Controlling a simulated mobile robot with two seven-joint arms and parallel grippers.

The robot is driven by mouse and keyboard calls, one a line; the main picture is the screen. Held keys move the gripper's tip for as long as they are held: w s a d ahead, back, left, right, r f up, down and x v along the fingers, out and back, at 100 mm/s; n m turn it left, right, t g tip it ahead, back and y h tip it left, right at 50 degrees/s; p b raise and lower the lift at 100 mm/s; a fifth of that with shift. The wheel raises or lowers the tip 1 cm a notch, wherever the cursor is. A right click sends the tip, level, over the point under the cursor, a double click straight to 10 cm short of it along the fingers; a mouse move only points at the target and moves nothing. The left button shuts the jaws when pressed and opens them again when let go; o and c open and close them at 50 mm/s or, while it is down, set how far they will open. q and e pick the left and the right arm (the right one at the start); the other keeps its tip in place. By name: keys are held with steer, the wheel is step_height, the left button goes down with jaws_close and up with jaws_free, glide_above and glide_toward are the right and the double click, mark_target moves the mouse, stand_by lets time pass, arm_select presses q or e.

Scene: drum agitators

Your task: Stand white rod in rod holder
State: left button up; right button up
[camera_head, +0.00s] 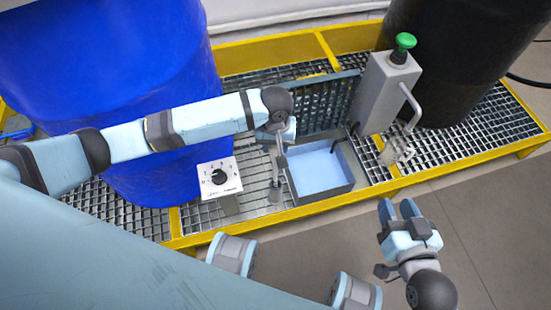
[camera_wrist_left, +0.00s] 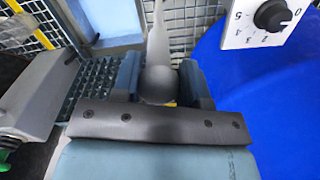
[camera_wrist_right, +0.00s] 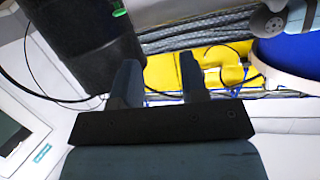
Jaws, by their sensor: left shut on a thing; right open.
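My left gripper (camera_head: 280,133) is above the grating, left of the blue-lined tray. It is shut on a pale grey-white rod, seen between the fingers in the left wrist view (camera_wrist_left: 158,50). In the head view the rod (camera_head: 281,162) hangs down, close to upright. A thicker grey piece (camera_head: 275,194) is at its lower end; I cannot tell whether it belongs to the rod or stands on the grating. No rod holder can be made out with certainty. My right gripper (camera_head: 399,208) is open and empty in front of the yellow platform edge.
The tray (camera_head: 320,170) sits right of the rod. A white dial box (camera_head: 220,177) stands to its left, before a blue drum (camera_head: 110,70). A grey box with a green knob (camera_head: 388,90) and small metal fittings (camera_head: 398,151) stand right. A black drum (camera_head: 450,60) is behind.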

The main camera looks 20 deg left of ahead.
mark_target(275, 155)
arm_select(q)
steer(key=shift+f, duration=0.8)
step_height(275, 155, down, 4)
steer(key=shift+f+b, duration=0.1)
steer(key=shift+b, duration=0.8)
arm_select(e)
steer(key=shift+t+y, duration=0.7)
steer(key=shift+t, duration=0.2)
steer(key=r, duration=0.1)
steer(key=a+r, duration=0.1)
steer(key=w+r, duration=0.1)
steer(key=r, duration=0.1)
steer(key=shift+a, duration=0.35)
arm_select(q)
steer(key=o, duration=0.9)
steer(key=shift+f, duration=0.1)
arm_select(e)
steer(key=shift+d+f, duration=0.1)
steer(key=shift+f, duration=0.1)
steer(key=shift+f, duration=0.1)
